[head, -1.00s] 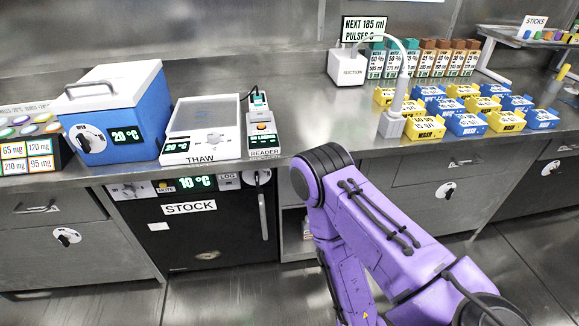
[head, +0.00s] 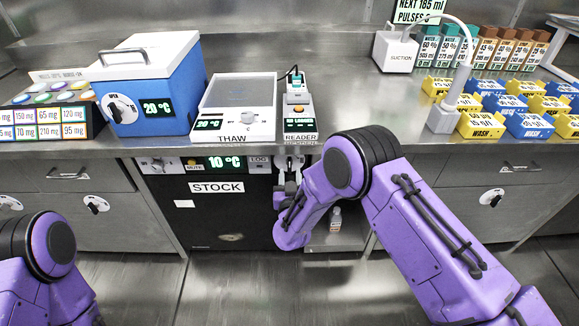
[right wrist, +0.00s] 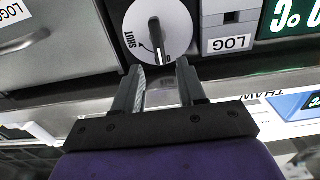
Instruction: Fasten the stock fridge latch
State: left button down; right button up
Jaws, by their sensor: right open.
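I cannot tell which mark the knob points to. My right gripper (right wrist: 161,72) is open, its fingertips close to the dial with the knob's near end roughly between them; contact is unclear. In the head view the right gripper (head: 291,165) hides the latch. My left gripper is out of view; only its arm shows at lower left.
The LOG button (right wrist: 229,40) and temperature display (head: 224,163) sit beside the latch. Above, the counter edge (head: 260,152) overhangs the panel, with the thaw plate (head: 236,95) and reader (head: 299,112) on top. A small bottle (head: 336,219) stands in the open bay to the right.

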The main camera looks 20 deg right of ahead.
aim_at(290, 164)
jog(key=x, duration=0.5)
jog(key=shift+c, duration=0.3)
jog(key=shift+f, duration=0.1)
grip_shut()
